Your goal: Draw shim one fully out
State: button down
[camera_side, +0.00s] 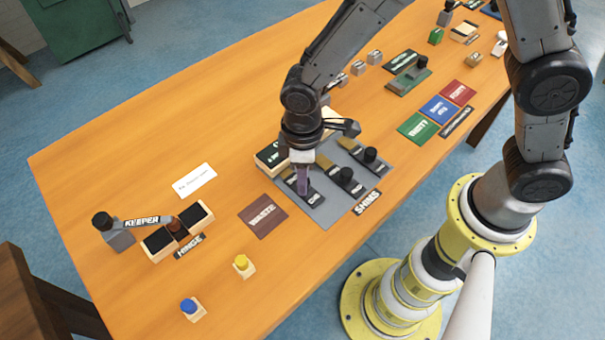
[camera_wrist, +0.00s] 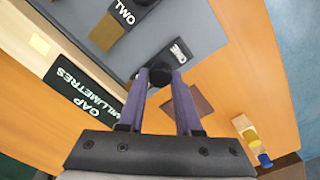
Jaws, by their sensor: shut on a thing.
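Shim one (camera_side: 313,198) is a dark strip labelled ONE on the grey shim board (camera_side: 325,215). My gripper (camera_side: 303,188) points down over it with purple fingers. In the wrist view, my gripper (camera_wrist: 162,76) is shut on shim one's black knob (camera_wrist: 160,78), which sits between the fingertips. The ONE label (camera_wrist: 179,51) shows just beyond the knob. The far end of shim one is hidden behind my gripper in the side view. Shim two (camera_side: 345,178) and a third shim (camera_side: 368,158), each with a black knob, lie to its right.
A cream block with a dark top (camera_side: 268,158) stands behind the shims. The brown WASTE square (camera_side: 263,216) lies left of the board and looks empty. The hinge blocks with the keeper (camera_side: 160,243) stand further left. Yellow (camera_side: 243,265) and blue (camera_side: 192,308) knobbed blocks are at the front.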

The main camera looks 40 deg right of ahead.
jog(key=shift+s, duration=2.45)
jog(key=c, duration=0.6)
grip_release()
jog(key=shift+r, duration=0.15)
notch_tip(320, 180, up, 14)
jog(key=shift+f, duration=0.2)
